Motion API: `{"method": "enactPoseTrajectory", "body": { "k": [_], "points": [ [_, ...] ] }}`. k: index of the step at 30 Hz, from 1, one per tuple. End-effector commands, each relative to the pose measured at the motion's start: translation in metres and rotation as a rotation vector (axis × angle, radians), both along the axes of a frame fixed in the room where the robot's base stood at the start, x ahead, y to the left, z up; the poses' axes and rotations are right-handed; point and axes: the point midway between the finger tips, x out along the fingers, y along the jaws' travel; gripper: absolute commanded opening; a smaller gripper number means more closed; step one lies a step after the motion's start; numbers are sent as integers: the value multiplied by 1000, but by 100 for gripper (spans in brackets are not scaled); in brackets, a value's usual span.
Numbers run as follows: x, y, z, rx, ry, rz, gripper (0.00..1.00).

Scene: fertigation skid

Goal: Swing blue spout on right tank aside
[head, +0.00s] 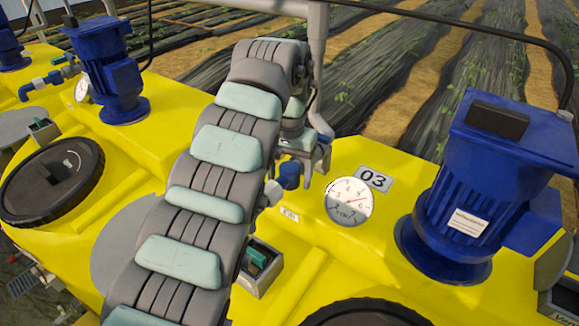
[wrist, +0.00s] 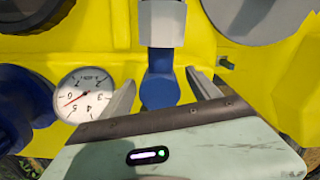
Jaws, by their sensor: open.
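The right tank (head: 330,160) is yellow and carries a plate marked 03. Its blue spout (head: 289,175) is a short stub beside my gripper (head: 305,168) in the head view, partly hidden by my arm. In the wrist view the blue spout (wrist: 160,90) runs down from a pale grey hex fitting (wrist: 161,22). There my gripper (wrist: 161,80) is open, with one grey finger on each side of the spout. Gaps show between the spout and both fingers, so I see no contact.
A round gauge (head: 349,201) sits close by on the tank, and also shows in the wrist view (wrist: 84,95). A large blue motor (head: 465,190) stands to the right. An open grey box (head: 260,266) is near my arm. Another blue motor (head: 108,70) is on the left tank.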

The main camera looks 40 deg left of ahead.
Motion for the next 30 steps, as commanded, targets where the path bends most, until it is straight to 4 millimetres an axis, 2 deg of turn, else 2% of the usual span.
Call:
{"method": "enactPoseTrajectory", "body": {
  "k": [9, 30],
  "points": [
    [0, 0, -6, -1, -1, 0, 71],
    [0, 0, -6, -1, 0, 0, 14]
  ]
}}
